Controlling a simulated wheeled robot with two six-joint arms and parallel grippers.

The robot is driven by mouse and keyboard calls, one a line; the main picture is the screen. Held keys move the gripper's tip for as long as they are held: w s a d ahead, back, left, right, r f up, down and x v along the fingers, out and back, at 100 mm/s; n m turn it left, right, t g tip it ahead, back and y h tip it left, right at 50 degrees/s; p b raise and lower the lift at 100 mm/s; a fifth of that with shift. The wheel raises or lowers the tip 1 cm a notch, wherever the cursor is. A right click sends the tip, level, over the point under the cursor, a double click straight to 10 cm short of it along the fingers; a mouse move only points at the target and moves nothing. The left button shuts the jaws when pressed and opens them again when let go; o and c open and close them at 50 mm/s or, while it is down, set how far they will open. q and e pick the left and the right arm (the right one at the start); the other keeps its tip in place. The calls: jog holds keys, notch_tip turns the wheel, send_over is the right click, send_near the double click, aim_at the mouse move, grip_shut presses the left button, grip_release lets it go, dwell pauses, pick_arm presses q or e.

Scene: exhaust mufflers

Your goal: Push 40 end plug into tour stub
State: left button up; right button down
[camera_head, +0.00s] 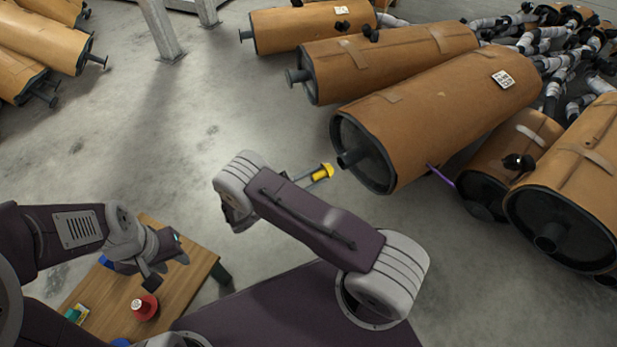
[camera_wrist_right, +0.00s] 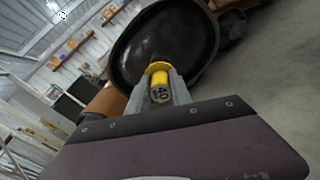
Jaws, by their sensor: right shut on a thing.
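A yellow end plug (camera_head: 321,173) with a wider domed head is held between the fingers of my right gripper (camera_head: 316,177). In the right wrist view the plug (camera_wrist_right: 160,83) shows a dark marking that looks like 40. The stub (camera_head: 350,158) sticks out of the dark end face of a large tan muffler (camera_head: 440,115). The plug is just left of the stub, with a small gap between them in the head view. In the wrist view the plug hides the stub. My left gripper (camera_head: 167,270) looks open and empty above the wooden table.
The wooden table (camera_head: 195,268) at lower left holds a red plug (camera_head: 145,307) and small blue and green items. More tan mufflers lie behind and to the right, with a purple rod (camera_head: 440,177) below the large one.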

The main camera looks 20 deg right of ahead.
aim_at(325, 172)
jog(key=shift+w+d, duration=0.2)
jog(key=shift+d, duration=1)
jog(key=shift+p, duration=0.55)
jog(key=shift+w+d+p, duration=0.2)
jog(key=shift+d+p, duration=0.2)
jog(key=shift+d, duration=1)
jog(key=c, duration=1.1)
grip_release()
